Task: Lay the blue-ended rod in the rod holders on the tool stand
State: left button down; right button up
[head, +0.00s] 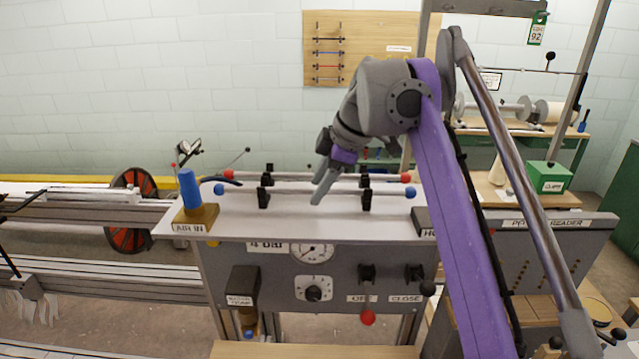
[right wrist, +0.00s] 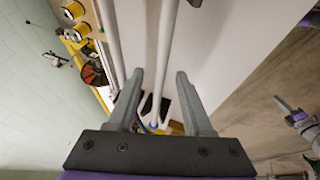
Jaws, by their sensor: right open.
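The blue-ended rod (head: 310,190) lies across the front pair of black rod holders, left (head: 264,197) and right (head: 367,199), on the white top of the tool stand (head: 230,220). Its blue ends stick out past the holders, and it looks level. My right gripper (head: 322,185) points down at the rod's middle, its jaws open. In the right wrist view, the rod (right wrist: 164,50) runs between the two spread fingers (right wrist: 158,85), with a gap on each side. My left gripper does not show in the head view.
A red-ended rod (head: 310,175) lies parallel just behind, also in black holders. A pegboard (head: 365,48) with several rods hangs on the back wall. The white top in front of the rods is clear.

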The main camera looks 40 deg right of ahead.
pick_arm(q)
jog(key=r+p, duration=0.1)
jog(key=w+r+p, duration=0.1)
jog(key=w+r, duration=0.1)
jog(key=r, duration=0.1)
jog(key=shift+p, duration=0.4)
pick_arm(e)
jog(key=v, duration=1)
jog(key=shift+s+r, duration=0.2)
jog(key=shift+r, duration=0.15)
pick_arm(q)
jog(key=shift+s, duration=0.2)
pick_arm(e)
jog(key=shift+s, duration=0.1)
